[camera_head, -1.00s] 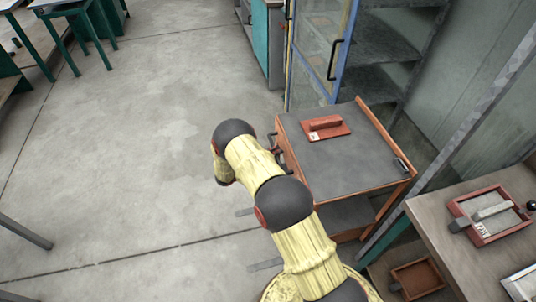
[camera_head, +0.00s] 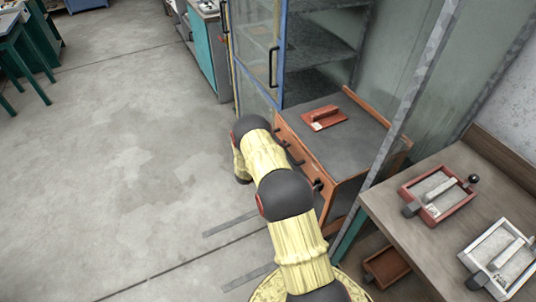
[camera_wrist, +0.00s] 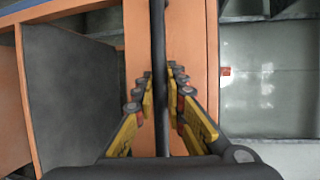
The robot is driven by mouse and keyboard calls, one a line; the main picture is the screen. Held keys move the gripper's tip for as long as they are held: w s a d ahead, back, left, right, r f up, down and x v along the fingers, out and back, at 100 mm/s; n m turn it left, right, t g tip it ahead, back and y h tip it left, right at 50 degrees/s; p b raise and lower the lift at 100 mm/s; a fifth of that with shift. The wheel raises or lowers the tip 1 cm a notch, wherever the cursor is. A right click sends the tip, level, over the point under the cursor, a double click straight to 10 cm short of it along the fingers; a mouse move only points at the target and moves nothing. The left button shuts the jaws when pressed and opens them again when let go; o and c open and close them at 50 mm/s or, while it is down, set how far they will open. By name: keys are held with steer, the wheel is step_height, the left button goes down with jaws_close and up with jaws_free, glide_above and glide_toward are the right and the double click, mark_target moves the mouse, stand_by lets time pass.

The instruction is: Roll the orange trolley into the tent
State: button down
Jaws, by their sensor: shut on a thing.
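The orange trolley (camera_head: 345,155) has a grey top and orange sides. In the head view it stands beside the open shelving, partly behind a grey metal post. A red tool (camera_head: 324,119) lies on its top. My gripper (camera_wrist: 162,88) is shut on the trolley's black bar handle (camera_wrist: 158,35), with yellow fingers on both sides of it in the wrist view. In the head view my arm covers the gripper. No tent is clearly recognizable; translucent panels (camera_head: 410,60) stand behind the trolley. The trolley's wheels are hidden.
A blue-framed glass door (camera_head: 258,50) stands just behind and left of the trolley. The metal post (camera_head: 408,85) crosses its right side. A workbench (camera_head: 395,212) with framed moulds is at the right. The floor (camera_head: 130,150) at the left is clear.

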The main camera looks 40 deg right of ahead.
mark_target(303, 145)
steer(key=s+d+b, duration=0.1)
steer(key=s+d, duration=0.1)
steer(key=d, duration=0.7)
steer(key=s+d+b, duration=0.2)
steer(key=s+d, duration=0.1)
steer(key=d, duration=0.6)
steer(key=shift+s+f, duration=0.15)
steer(key=c, duration=1.9)
jaws_free()
steer(key=shift+o, duration=0.4)
steer(key=v, duration=1.2)
